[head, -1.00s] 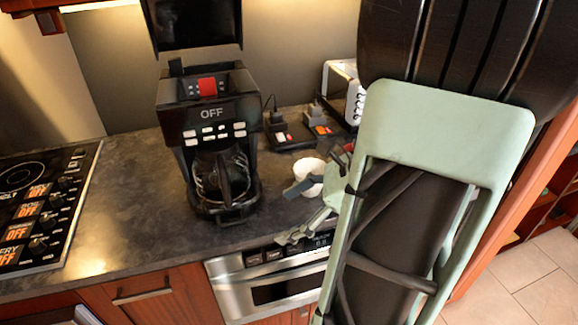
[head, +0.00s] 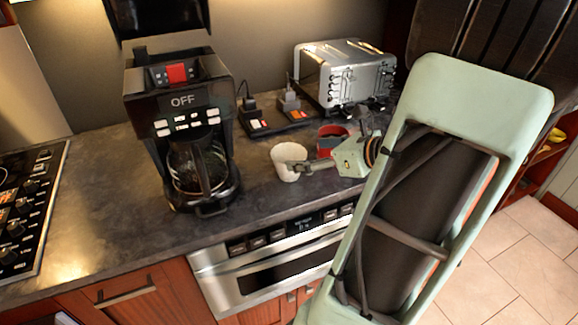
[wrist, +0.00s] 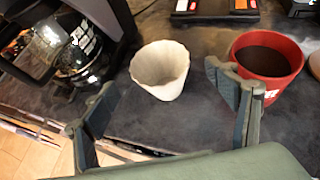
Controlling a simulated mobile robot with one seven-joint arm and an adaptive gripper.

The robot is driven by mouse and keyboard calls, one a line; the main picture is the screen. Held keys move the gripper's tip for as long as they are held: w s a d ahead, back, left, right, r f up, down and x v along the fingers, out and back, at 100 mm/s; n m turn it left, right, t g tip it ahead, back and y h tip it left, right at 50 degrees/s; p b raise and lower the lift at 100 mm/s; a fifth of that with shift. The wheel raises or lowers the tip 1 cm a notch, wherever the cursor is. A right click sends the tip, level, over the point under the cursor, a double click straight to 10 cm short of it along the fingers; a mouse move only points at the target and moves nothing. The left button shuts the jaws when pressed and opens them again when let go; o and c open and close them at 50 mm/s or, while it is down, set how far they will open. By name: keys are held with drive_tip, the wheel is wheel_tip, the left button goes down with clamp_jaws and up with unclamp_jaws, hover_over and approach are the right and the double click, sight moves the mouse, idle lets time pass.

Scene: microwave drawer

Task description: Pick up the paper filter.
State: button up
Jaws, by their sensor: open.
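The paper filter (head: 287,158) is a white cup-shaped cone on the dark counter, right of the coffee maker. It also shows in the wrist view (wrist: 160,70), just beyond the gap between my fingers. My gripper (head: 297,168) is at the filter's right side in the head view, where one finger overlaps it. In the wrist view my gripper (wrist: 165,105) is open and empty, one finger left of the filter and one right of it. I cannot tell whether a finger touches the filter.
The coffee maker (head: 182,125) stands left of the filter. A red mug with dark contents (wrist: 268,62) is close to my right finger in the wrist view. A toaster (head: 345,75) stands behind. The counter's front edge lies above the microwave drawer (head: 275,262).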

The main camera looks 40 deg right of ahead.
hover_over(295, 178)
drive_tip(key=shift+w+d+f+b, duration=0.1)
drive_tip(key=shift+w+f+b, duration=0.1)
drive_tip(key=shift+f, duration=0.4)
drive_tip(key=shift+w+d+f+b, duration=0.1)
drive_tip(key=shift+w+f, duration=0.05)
drive_tip(key=shift+f, duration=0.45)
drive_tip(key=shift+c, duration=0.4)
drive_tip(key=c, duration=0.7)
